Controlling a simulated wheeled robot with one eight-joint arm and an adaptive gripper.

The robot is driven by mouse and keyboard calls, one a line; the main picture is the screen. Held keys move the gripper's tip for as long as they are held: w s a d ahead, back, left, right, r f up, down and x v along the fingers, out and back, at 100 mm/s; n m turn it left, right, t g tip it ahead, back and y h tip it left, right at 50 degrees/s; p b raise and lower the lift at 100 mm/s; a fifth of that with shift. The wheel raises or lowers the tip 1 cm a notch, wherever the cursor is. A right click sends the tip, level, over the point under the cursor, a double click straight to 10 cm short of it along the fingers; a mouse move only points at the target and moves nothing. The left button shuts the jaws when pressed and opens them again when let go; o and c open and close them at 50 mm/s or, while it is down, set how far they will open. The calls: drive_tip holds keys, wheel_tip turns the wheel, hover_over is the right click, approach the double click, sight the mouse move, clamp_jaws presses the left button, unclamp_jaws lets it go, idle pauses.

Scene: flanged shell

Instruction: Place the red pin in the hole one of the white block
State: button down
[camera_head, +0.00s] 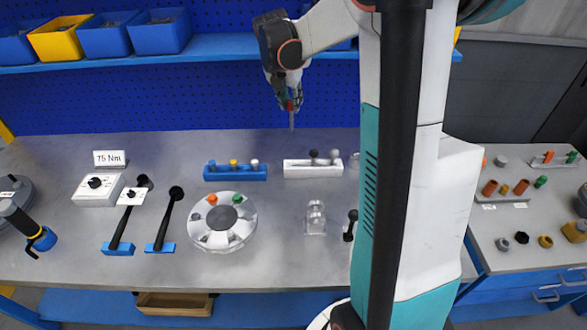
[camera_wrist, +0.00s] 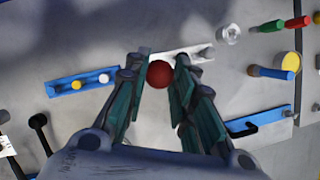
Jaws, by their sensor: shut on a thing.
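My gripper (camera_head: 291,103) is shut on the red pin (camera_head: 292,121) and holds it upright in the air, its grey shaft pointing down, above and behind the white block (camera_head: 298,171). In the wrist view, the red pin's round red head (camera_wrist: 159,74) sits between the fingers of my gripper (camera_wrist: 161,62). The white block (camera_wrist: 192,53) lies beyond it on the table, partly hidden by the pin and fingers. In the head view, a dark pin and a grey pin stand in the block's middle and right; its left part has no pin.
A blue block (camera_head: 235,173) with several pins stands left of the white block. A round flanged shell (camera_head: 221,238) with orange and green pins is in front. A clear part (camera_head: 315,218) stands right of it. A blue shelf (camera_head: 220,50) with bins hangs behind.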

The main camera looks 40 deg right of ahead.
drive_tip(key=shift+s+d+r, duration=0.1)
drive_tip(key=shift+s+d, duration=0.05)
drive_tip(key=shift+d, duration=0.1)
wheel_tip(320, 180, down, 20)
drive_tip(key=b, duration=0.5)
drive_tip(key=shift+r+b, duration=0.15)
drive_tip(key=shift+b, duration=0.15)
drive_tip(key=c, duration=1.3)
unclamp_jaws()
drive_tip(key=shift+c, duration=0.2)
drive_tip(key=p+v, duration=0.3)
drive_tip(key=v, duration=0.9)
drive_tip(key=shift+s, duration=0.1)
